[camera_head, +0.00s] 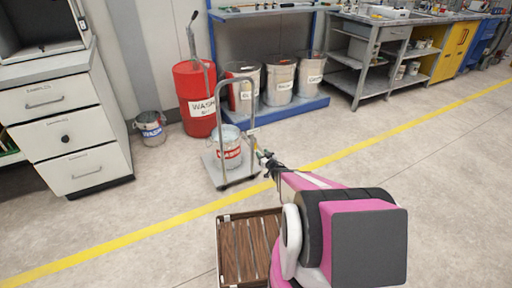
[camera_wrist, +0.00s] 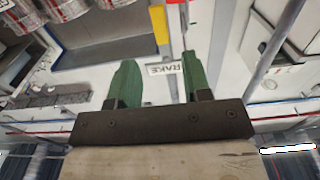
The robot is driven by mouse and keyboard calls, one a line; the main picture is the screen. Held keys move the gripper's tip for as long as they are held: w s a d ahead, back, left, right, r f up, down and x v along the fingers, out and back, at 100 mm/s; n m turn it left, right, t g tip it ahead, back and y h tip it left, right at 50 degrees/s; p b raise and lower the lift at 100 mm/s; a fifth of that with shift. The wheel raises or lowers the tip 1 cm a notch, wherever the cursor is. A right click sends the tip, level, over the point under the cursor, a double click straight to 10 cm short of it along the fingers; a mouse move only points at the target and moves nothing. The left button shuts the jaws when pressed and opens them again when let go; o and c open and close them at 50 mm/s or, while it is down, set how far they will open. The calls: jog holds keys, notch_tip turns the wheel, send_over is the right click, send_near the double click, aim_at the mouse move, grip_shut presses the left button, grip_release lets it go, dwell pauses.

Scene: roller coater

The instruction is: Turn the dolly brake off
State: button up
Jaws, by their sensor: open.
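The dolly (camera_head: 212,166) stands on the floor with an upright metal loop handle (camera_head: 222,108) and a labelled paint bucket on its deck. My gripper (camera_head: 261,155) is at the right side of the dolly, close to its handle. In the wrist view, my gripper (camera_wrist: 158,60) shows two green fingers spread apart with nothing held between them. A white label reading "RAKE" (camera_wrist: 172,68), its left end hidden by a finger, lies between the fingers. A yellow part (camera_wrist: 159,24), possibly the brake lever, is just beyond the fingertips. Its exact position is too small to tell.
A red drum (camera_head: 196,90) with a pump stands behind the dolly. Several bins sit on a blue rack (camera_head: 285,112). A bucket (camera_head: 151,130) stands by the white drawers (camera_head: 65,120). A slatted wooden crate (camera_head: 222,250) is in front. The floor at right is clear.

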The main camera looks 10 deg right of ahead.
aim_at(256, 146)
jog(key=x, duration=0.9)
jog(key=shift+s+f, duration=0.1)
grip_shut()
